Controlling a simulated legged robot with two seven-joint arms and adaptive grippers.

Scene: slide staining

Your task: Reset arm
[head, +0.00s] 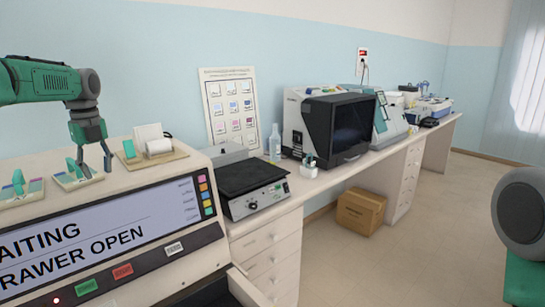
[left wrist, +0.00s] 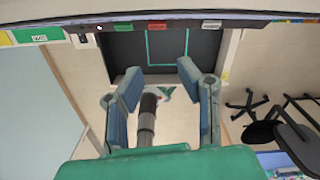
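My left gripper (head: 94,158) hangs down above the top of the staining machine (head: 205,238), close to the small slide holders there. In the left wrist view my left gripper (left wrist: 160,74) has its two blue-padded fingers wide apart with nothing between them. Beyond the fingers is a dark open drawer (left wrist: 118,62) with a green outline. In the head view only part of this drawer (head: 212,293) shows, at the bottom. The machine's screen (head: 110,235) reads "AITING" and "RAWER OPEN", cut off at the left. My right gripper is out of view; only part of my right arm shows.
Slide holders (head: 78,180) and a tray with a white block (head: 158,147) stand on the machine. A black-topped device (head: 252,182), a bottle (head: 275,143) and a large dark-fronted instrument (head: 340,128) line the bench. A cardboard box (head: 360,211) sits below. The floor at right is clear.

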